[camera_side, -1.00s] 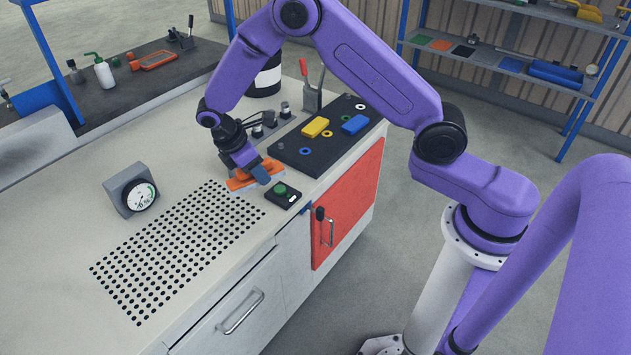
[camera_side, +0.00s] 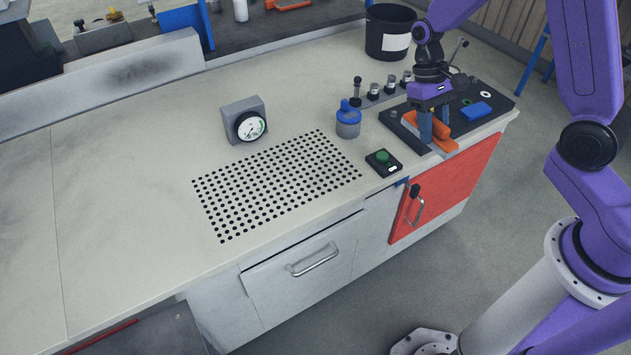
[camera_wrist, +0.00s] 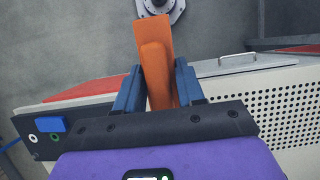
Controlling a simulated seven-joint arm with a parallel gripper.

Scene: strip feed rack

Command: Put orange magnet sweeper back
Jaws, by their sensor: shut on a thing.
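The orange magnet sweeper (camera_side: 441,141) is in my gripper, at the front edge of the dark mat (camera_side: 497,97) on the bench's right end. My gripper (camera_side: 433,133) points down, its blue fingers shut on the sweeper. In the wrist view, the long orange sweeper (camera_wrist: 155,60) passes between the two fingers of my gripper (camera_wrist: 158,88) and sticks out beyond them. I cannot tell whether it touches the mat. A blue block (camera_side: 476,111) lies on the mat to the right of my gripper. The yellow block is hidden in this view.
A green-button box (camera_side: 383,162) sits left of the mat near the bench edge. A blue-topped container (camera_side: 348,122), a row of knobs (camera_side: 376,90) and a dark bucket (camera_side: 389,32) stand behind. A gauge (camera_side: 245,122) and perforated patch (camera_side: 280,185) lie left. The bench's left part is clear.

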